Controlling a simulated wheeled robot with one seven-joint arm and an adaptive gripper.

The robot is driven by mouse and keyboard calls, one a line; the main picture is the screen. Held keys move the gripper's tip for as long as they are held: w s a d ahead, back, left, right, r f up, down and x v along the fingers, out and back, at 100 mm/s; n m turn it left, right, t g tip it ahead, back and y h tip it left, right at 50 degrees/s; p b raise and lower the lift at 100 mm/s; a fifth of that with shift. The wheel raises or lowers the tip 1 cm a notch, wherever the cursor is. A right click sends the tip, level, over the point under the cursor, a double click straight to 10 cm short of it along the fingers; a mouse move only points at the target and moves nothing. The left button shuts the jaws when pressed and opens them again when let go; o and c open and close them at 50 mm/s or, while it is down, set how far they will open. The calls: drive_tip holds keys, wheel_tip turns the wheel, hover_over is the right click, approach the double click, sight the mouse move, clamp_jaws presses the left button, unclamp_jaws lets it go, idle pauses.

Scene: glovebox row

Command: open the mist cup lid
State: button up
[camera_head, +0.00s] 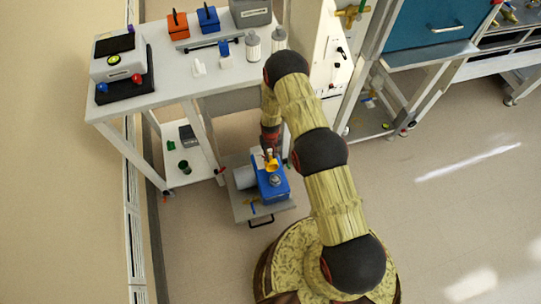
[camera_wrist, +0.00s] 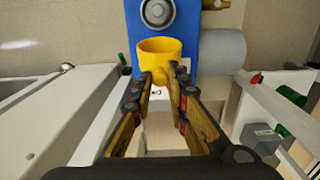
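A blue box-shaped unit (camera_wrist: 203,28) carries a round grey fitting (camera_wrist: 157,12) and a yellow cup-shaped part (camera_wrist: 160,48) with a small knob on its near side. The blue unit also shows in the head view (camera_head: 279,194), with the yellow part (camera_head: 272,165) at its far end. I cannot tell whether the yellow part is the lid or the cup. My gripper (camera_wrist: 160,82) is open, its fingertips on either side of the yellow knob. I see no clear contact. In the head view my arm comes down over the unit and partly hides the gripper.
The blue unit stands on a low grey platform (camera_head: 245,211) beside a grey cylinder (camera_head: 244,178). A white bench (camera_head: 160,88) with instruments and bottles stands behind and left. A white cabinet (camera_head: 325,60) is behind right. The floor to the right is clear.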

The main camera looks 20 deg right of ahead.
clamp_jaws()
idle(0.5)
drive_tip(key=shift+s+r+t, duration=0.2)
drive_tip(key=shift+s+t, duration=0.3)
drive_tip(key=shift+s, duration=0.1)
drive_tip(key=shift+s+r+t+p, duration=0.1)
drive_tip(key=shift+s+t+p, duration=0.25)
drive_tip(key=shift+s+t, duration=0.4)
drive_tip(key=shift+w, duration=0.1)
drive_tip(key=o, duration=0.6)
unclamp_jaws()
drive_tip(key=shift+c, duration=0.2)
drive_tip(key=shift+r, duration=0.1)
drive_tip(key=v, duration=1.1)
drive_tip(key=shift+r, duration=0.4)
